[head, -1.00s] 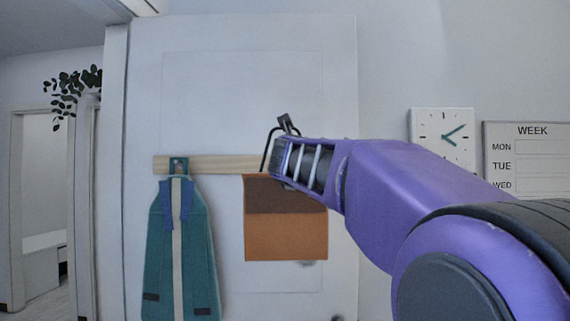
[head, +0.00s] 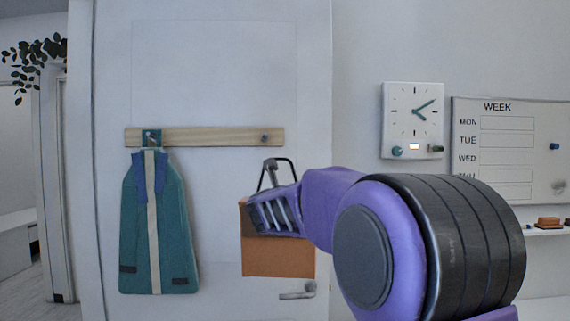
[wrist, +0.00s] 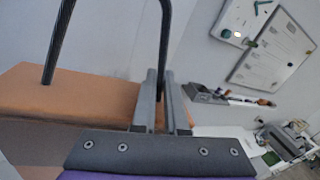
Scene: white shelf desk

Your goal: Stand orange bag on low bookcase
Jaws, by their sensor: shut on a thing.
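The orange bag (head: 280,258) hangs upright from my gripper (head: 272,170), in front of the white door in the head view. My gripper is shut on the bag's dark handle loop, and the loop stands up above the fingers. In the wrist view, the bag's orange top (wrist: 75,88) lies beyond the fingers (wrist: 163,95), with the black handle (wrist: 163,40) rising at them. My arm hides part of the bag's upper right. The low bookcase cannot be made out for certain in either view.
A wooden peg rail (head: 210,137) on the door (head: 215,60) holds a teal apron-like bag (head: 155,225); its right peg is bare. A door handle (head: 298,291) is below right. A clock (head: 413,115), a week board (head: 497,140) and a small shelf (head: 545,230) are at right.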

